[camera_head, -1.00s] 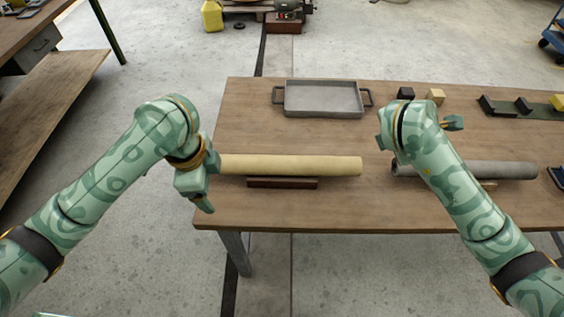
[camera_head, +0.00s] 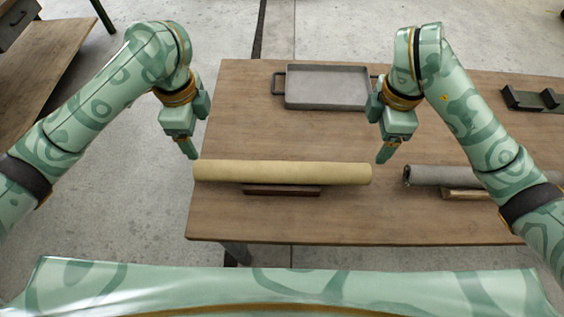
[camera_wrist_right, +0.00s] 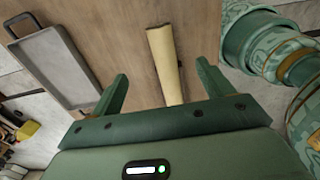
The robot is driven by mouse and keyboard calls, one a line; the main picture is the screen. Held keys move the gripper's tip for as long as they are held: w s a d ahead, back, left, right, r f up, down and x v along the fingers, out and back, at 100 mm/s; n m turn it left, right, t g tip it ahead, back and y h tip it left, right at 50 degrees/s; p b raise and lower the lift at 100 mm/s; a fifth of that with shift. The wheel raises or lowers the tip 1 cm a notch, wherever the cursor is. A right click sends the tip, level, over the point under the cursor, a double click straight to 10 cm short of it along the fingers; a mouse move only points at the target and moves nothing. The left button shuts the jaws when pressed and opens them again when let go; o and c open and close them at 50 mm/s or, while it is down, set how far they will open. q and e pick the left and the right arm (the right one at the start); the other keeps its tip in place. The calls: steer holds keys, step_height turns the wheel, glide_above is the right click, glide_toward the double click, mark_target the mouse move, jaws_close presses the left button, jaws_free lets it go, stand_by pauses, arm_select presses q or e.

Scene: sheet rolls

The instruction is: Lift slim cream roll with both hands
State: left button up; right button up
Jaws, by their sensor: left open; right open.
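The slim cream roll (camera_head: 282,172) lies level across a low dark wooden rest (camera_head: 281,190) near the front of the table. It also shows in the right wrist view (camera_wrist_right: 163,60), ahead of my open right fingers. My left gripper (camera_head: 192,152) is open and empty, just above and behind the roll's left end. My right gripper (camera_head: 386,152) is open and empty, just beyond the roll's right end and a little above it. It also shows in the right wrist view (camera_wrist_right: 160,88). Neither gripper visibly touches the roll.
A grey roll (camera_head: 435,175) lies on its own rest to the right, partly behind my right arm. A grey tray (camera_head: 327,88) with handles stands at the back of the wooden table (camera_head: 290,222). A dark holder (camera_head: 530,99) is at the back right. The table's front strip is clear.

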mark_target(212, 165)
arm_select(q)
steer(key=shift+s, duration=0.15)
arm_select(e)
steer(key=shift+s, duration=0.15)
arm_select(q)
step_height(212, 165, down, 16)
steer(key=shift+f, duration=0.15)
arm_select(e)
step_height(212, 165, down, 16)
steer(key=shift+f, duration=0.15)
arm_select(q)
jaws_close()
arm_select(e)
jaws_close()
